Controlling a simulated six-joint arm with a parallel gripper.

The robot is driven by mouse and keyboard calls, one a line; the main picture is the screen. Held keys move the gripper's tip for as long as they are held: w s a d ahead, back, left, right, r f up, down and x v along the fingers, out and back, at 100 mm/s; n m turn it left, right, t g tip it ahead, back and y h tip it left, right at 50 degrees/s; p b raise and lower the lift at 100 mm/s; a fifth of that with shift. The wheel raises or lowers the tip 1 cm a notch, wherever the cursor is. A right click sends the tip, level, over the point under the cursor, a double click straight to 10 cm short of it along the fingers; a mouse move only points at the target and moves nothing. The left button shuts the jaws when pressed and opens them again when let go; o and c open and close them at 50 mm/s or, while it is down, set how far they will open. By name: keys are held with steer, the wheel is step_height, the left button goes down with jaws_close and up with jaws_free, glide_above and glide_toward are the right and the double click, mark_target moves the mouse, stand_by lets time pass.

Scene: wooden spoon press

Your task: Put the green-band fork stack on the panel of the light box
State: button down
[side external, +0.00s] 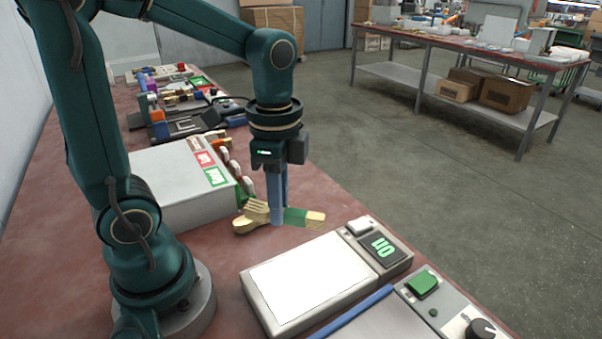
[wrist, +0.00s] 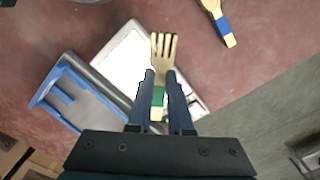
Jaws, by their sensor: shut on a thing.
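My gripper (side external: 279,218) is shut on the green-band fork stack (side external: 308,218), pale wood with a green band, held level in the air. In the wrist view the fork stack (wrist: 164,48) points its tines away from my gripper (wrist: 160,80), with the green band between the fingers. The light box (side external: 262,304) lies on the bench with a bare, bright white panel (side external: 312,276) and a green "ON" sign. In the wrist view the fork overlaps part of the panel (wrist: 122,62); its exact height above is unclear.
A blue-band wooden utensil (wrist: 220,25) lies on the bench near the light box. A grey box with coloured labels (side external: 175,180) stands behind. A control panel with a green button (side external: 422,283) and a blue-edged grey tray (wrist: 75,98) sit beside the light box.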

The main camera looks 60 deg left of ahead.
glide_above(304, 273)
step_height(304, 273, down, 3)
steer(key=shift+f, duration=2.15)
steer(key=shift+f, duration=0.1)
steer(key=c, duration=0.8)
jaws_free()
steer(key=shift+c, duration=0.2)
step_height(304, 273, up, 12)
steer(key=s+a+n+t, duration=0.1)
steer(key=n+t, duration=0.1)
steer(key=n, duration=0.1)
steer(key=s+a+n+t, duration=0.1)
steer(key=s+n, duration=0.1)
steer(key=n, duration=0.1)
steer(key=s+a+n+t, duration=0.1)
steer(key=n+t, duration=0.1)
steer(key=n, duration=0.1)
steer(key=shift+s+f+t, duration=0.2)
steer(key=shift+s+t, duration=0.1)
steer(key=shift+s, duration=0.05)
